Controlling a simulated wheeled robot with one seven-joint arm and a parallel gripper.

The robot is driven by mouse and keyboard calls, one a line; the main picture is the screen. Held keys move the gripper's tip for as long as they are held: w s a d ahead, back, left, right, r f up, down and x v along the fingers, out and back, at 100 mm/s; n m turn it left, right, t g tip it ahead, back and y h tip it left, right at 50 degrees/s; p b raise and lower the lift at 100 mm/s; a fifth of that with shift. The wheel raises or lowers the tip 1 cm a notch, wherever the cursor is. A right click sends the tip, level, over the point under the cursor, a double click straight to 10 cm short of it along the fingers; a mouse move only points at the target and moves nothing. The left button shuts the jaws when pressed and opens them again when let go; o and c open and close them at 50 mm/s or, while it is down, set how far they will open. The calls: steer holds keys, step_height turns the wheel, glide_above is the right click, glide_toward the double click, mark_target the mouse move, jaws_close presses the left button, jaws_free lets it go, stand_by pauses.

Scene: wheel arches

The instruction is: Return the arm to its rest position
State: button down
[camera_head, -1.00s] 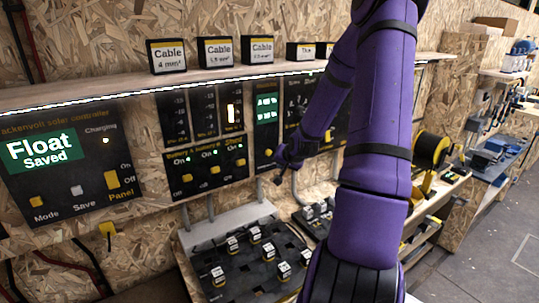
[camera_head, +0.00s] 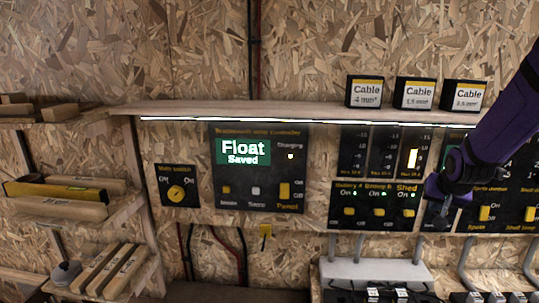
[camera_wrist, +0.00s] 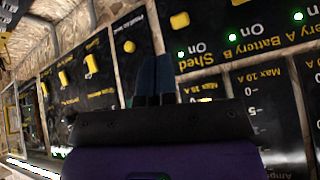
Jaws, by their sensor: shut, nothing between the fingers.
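My purple arm (camera_head: 500,115) reaches in from the right edge of the head view. My gripper (camera_head: 441,222) is in front of the dark switch panels, just right of the Shed switch (camera_head: 404,212). In the wrist view my gripper (camera_wrist: 153,80) shows its two blue-grey fingers together, with nothing held. They point over the panel area beside the Shed label. I cannot tell the exact gap between the fingertips and the panel.
A lit shelf (camera_head: 290,110) with cable boxes (camera_head: 364,92) runs above the panels. The solar controller (camera_head: 258,168) reads Float, Saved. A main switch (camera_head: 176,187) is left of it. Wood shelves are at far left; a grey rack (camera_head: 375,272) with small labelled items is below.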

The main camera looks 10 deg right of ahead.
steer(key=s+a+r+n+y, duration=0.1)
steer(key=s+a+r+n, duration=0.2)
steer(key=s+a+r, duration=0.5)
steer(key=s+a+r+n+g+y, duration=0.1)
steer(key=s+a+r+n, duration=0.2)
steer(key=s+a+r, duration=0.5)
steer(key=s+a, duration=0.5)
steer(key=s, duration=0.2)
steer(key=shift+a+n+y, duration=0.3)
